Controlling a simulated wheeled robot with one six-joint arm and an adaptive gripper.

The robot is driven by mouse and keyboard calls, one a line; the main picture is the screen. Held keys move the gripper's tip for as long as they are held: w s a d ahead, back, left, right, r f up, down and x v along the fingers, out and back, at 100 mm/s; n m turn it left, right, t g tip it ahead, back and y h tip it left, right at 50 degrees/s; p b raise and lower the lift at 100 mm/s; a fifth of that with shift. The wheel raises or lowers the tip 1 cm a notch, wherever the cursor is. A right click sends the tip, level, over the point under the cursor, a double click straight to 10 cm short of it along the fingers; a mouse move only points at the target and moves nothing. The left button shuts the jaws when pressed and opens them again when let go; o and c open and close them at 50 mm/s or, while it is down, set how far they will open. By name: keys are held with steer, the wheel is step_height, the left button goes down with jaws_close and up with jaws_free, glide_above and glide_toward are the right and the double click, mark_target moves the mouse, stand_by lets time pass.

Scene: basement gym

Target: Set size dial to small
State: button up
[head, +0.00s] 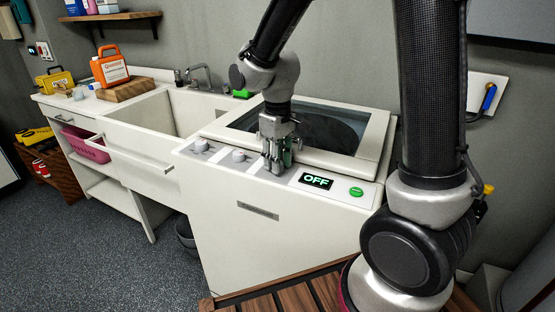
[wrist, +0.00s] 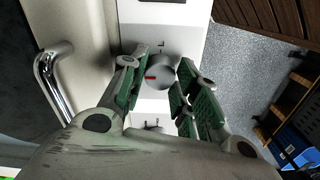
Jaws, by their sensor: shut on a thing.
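The white washer's control panel (head: 222,160) carries a row of dials. My gripper (head: 277,165) points down at the dial nearest the display and hides it in the head view. In the wrist view this round grey dial (wrist: 160,72) sits between the green-padded fingers of my gripper (wrist: 161,80), which is shut on it. Its red mark points to the left in that picture, and a letter L is printed above it. Two uncovered dials, the middle one (head: 238,155) and the left one (head: 201,145), show in the head view.
A display (head: 316,181) reads OFF, beside a green button (head: 356,191). The washer's glass lid (head: 315,130) is closed behind the panel. A sink counter (head: 135,105) with an orange jug (head: 110,67) stands to the left. Open floor (head: 110,245) lies in front of it.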

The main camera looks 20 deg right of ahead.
stand_by(0.3)
steer(key=o, duration=1)
step_height(320, 180, up, 12)
steer(key=shift+r, duration=0.1)
steer(key=s+d+r+m+t, duration=0.1)
steer(key=s+d+m, duration=0.1)
steer(key=s+d, duration=0.3)
steer(key=s+d+r+m+t, duration=0.1)
steer(key=s+d+m+t, duration=0.1)
steer(key=s+d, duration=0.3)
steer(key=s+d+r+m+t, duration=0.1)
steer(key=s+d+r+m, duration=0.1)
steer(key=s+d, duration=0.3)
steer(key=shift+s, duration=1.6)
